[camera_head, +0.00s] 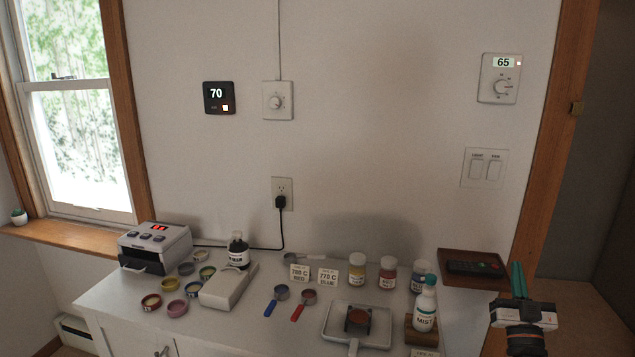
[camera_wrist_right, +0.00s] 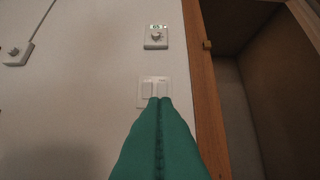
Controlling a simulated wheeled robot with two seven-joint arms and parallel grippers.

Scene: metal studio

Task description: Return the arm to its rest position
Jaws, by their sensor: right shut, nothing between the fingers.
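My right gripper (camera_head: 518,281) has green fingers and is at the lower right of the head view, pointing up, in front of the wooden door frame and right of the counter. Its fingers are together with nothing between them. In the right wrist view the shut gripper (camera_wrist_right: 160,100) points toward the wall, and its fingertips overlap the lower part of the white double switch plate (camera_wrist_right: 147,88) in the picture. The head view shows this plate (camera_head: 484,167) well above the gripper. My left gripper is in neither view.
A dial thermostat (camera_head: 499,78) hangs above the switches. An open doorway (camera_head: 590,200) lies at right.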

